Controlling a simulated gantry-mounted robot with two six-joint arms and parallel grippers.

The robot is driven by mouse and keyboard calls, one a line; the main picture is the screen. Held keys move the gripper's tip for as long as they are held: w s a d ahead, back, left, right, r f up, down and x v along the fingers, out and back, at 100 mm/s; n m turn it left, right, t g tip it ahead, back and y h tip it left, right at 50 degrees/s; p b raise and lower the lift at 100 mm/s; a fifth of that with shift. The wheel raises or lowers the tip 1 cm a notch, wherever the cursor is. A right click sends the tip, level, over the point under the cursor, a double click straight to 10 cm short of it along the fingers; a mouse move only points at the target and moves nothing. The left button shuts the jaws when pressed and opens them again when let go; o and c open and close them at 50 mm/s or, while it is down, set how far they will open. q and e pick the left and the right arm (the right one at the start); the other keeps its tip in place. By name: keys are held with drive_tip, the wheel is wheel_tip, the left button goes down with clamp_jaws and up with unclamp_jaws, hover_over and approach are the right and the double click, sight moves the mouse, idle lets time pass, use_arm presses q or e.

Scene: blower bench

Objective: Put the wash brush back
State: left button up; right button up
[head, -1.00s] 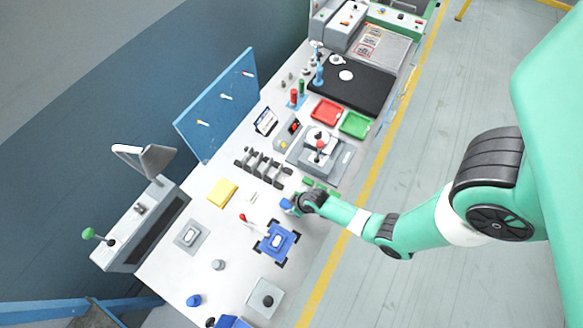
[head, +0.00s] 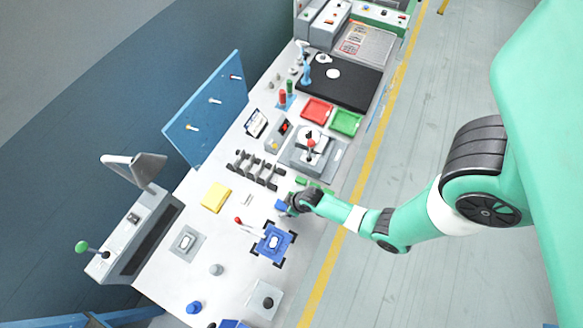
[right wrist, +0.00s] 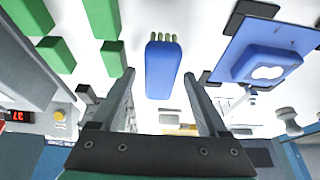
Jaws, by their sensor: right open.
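The wash brush (right wrist: 163,70) looks like a blue block with short pale bristles at its far end in the right wrist view. It lies on the white bench top, and in the head view part of it (head: 281,205) shows beside my right gripper. My right gripper (right wrist: 158,77) is open, with one finger on each side of the brush in the picture. The brush appears free, and I cannot tell how far below the fingertips it is. My left gripper is not in view.
Green blocks (right wrist: 103,18) stand left of the brush. A blue square plate (head: 273,243) with black corner pieces lies close by. A dark rack (head: 256,169), a yellow block (head: 215,197) and red and green trays (head: 346,122) are further along the bench.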

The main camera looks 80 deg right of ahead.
drive_tip(key=p+v, duration=0.6)
drive_tip(key=v, duration=0.5)
